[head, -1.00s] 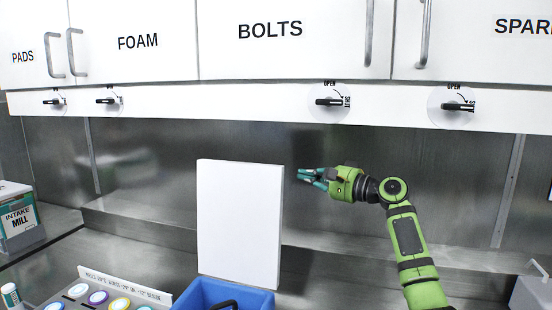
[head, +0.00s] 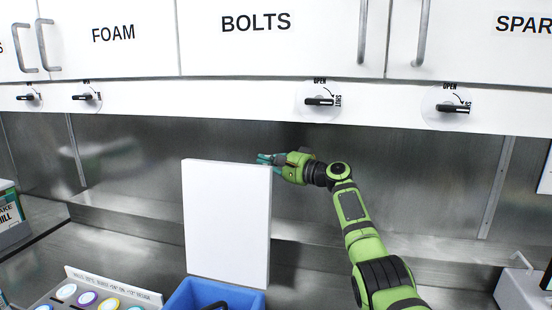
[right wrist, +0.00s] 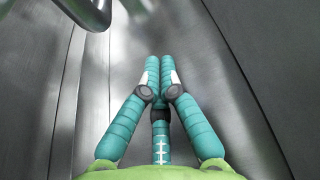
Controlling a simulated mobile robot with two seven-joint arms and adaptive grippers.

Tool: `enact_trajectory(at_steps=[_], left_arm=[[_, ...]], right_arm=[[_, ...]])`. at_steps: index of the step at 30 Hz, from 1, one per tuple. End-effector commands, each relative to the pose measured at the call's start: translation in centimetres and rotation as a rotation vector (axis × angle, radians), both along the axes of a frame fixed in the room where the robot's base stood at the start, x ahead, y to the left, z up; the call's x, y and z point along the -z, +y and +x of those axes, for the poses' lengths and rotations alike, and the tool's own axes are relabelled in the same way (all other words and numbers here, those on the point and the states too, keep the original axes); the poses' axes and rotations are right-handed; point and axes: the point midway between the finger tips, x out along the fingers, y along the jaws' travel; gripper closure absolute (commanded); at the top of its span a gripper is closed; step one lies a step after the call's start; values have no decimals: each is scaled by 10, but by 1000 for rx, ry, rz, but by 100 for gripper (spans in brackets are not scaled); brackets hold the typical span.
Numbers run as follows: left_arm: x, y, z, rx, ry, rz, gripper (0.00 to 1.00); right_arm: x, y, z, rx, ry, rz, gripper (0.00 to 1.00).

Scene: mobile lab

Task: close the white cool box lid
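The cool box (head: 185,298) is blue and open at the bottom of the head view; only its upper part shows. Its white lid (head: 226,225) stands upright at the back of the box. My left gripper is not in view.
A rack with coloured round caps (head: 88,298) stands left of the box. White wall cabinets (head: 270,40) with black turn latches hang above. A metal ledge (head: 130,215) runs along the back wall. A white container (head: 522,290) stands at far right.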

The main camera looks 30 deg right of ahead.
Motion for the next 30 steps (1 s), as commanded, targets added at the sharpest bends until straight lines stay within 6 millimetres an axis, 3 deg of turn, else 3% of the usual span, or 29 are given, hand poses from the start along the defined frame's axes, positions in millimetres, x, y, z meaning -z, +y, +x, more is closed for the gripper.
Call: enact_trajectory(at_steps=[2,16,30], left_arm=[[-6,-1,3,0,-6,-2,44],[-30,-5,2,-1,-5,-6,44],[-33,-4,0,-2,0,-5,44]], right_arm=[[-2,4,5,0,1,0,100],[0,25,-17,1,1,-4,100],[2,31,-23,1,0,-1,100]])
